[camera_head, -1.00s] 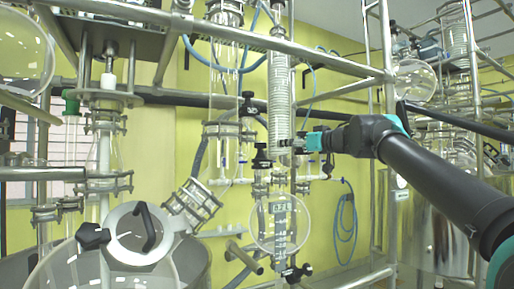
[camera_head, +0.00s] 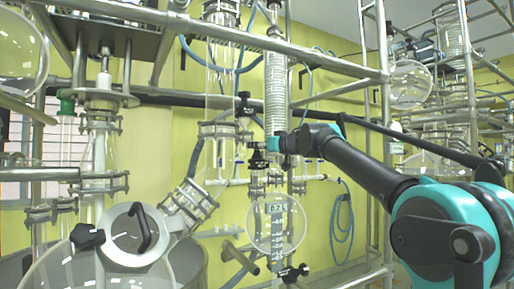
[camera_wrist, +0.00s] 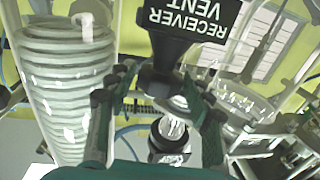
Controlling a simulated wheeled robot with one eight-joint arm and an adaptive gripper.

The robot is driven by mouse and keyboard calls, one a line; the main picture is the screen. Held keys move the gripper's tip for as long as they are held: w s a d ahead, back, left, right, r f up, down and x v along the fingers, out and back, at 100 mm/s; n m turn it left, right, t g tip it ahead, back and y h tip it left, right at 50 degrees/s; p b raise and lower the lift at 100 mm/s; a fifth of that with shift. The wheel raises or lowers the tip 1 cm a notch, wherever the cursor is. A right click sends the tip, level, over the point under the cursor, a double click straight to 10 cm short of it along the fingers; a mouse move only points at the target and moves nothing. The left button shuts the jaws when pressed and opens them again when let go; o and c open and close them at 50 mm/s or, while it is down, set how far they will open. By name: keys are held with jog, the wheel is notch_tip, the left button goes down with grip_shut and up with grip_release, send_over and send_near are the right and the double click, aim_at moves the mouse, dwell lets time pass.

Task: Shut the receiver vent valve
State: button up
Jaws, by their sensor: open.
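The receiver vent valve shows in the wrist view as a black handle (camera_wrist: 168,55) with a black tag reading "RECEIVER VENT" (camera_wrist: 200,18), upside down there. My gripper (camera_wrist: 160,92) is open, with one finger on each side of the handle's lower part and stem. I cannot tell whether the fingers touch it. In the head view my gripper (camera_head: 273,146) is at the glass column, next to a small black valve handle (camera_head: 257,158), and its fingers are hard to make out. The round receiver flask (camera_head: 277,226) hangs below. Whether the valve is open or shut is unclear.
A ribbed glass condenser (camera_wrist: 65,85) stands close on the left in the wrist view. Another black valve (camera_head: 245,106) sits above my gripper in the head view. Steel frame bars (camera_head: 300,54) cross above, and a blue hose (camera_head: 342,220) hangs on the yellow wall.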

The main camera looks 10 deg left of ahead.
jog(key=shift+w+a, duration=0.4)
jog(key=shift+w, duration=0.05)
jog(key=c, duration=0.9)
jog(key=shift+m+t+h, duration=0.3)
jog(key=m+t+h, duration=0.1)
jog(key=m+h, duration=0.1)
jog(key=h, duration=0.1)
jog(key=m+t+h, duration=0.2)
jog(key=shift+s+a+h, duration=0.1)
jog(key=shift+a+h, duration=0.1)
jog(key=shift+h, duration=0.2)
jog(key=shift+d+m+t+h, duration=0.1)
jog(key=shift+m+t+h, duration=0.15)
jog(key=shift+m+h, duration=1.25)
jog(key=shift+m+t+h, duration=0.25)
jog(key=shift+m+h, duration=0.65)
jog(key=shift+h, duration=1.2)
